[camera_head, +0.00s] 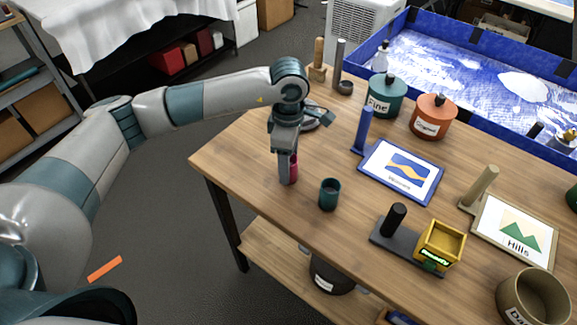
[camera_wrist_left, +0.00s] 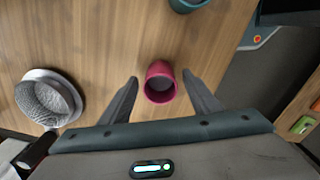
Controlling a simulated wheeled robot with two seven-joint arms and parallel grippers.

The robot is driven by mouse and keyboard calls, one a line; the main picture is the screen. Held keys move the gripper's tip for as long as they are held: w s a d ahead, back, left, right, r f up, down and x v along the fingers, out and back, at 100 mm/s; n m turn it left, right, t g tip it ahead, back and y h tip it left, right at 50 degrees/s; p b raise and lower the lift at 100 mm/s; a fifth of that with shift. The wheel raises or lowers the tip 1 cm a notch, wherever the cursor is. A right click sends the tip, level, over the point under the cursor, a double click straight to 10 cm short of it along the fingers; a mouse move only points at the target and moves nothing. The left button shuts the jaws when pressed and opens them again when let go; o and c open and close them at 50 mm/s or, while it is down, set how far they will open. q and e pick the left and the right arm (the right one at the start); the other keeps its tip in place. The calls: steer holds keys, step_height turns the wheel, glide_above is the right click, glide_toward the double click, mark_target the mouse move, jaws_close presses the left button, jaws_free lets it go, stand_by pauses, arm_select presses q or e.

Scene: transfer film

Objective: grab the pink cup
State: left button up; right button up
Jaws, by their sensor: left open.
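The pink cup (camera_wrist_left: 161,82) stands on the wooden table between the open fingers of my left gripper (camera_wrist_left: 161,90) in the wrist view. A gap shows between the cup and each finger. In the head view the pink cup (camera_head: 293,168) is mostly hidden behind my left gripper (camera_head: 287,178), which points down at the left part of the table. My right gripper is not in view.
A teal cup (camera_head: 329,194) stands to the right of the gripper. A blue-framed picture (camera_head: 401,171), a yellow box (camera_head: 440,246) and lidded pots (camera_head: 433,117) occupy the table. The table's left edge (camera_head: 205,163) is close.

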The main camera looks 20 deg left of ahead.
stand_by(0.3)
arm_select(q)
steer(key=c, duration=1.2)
steer(key=shift+o, duration=0.2)
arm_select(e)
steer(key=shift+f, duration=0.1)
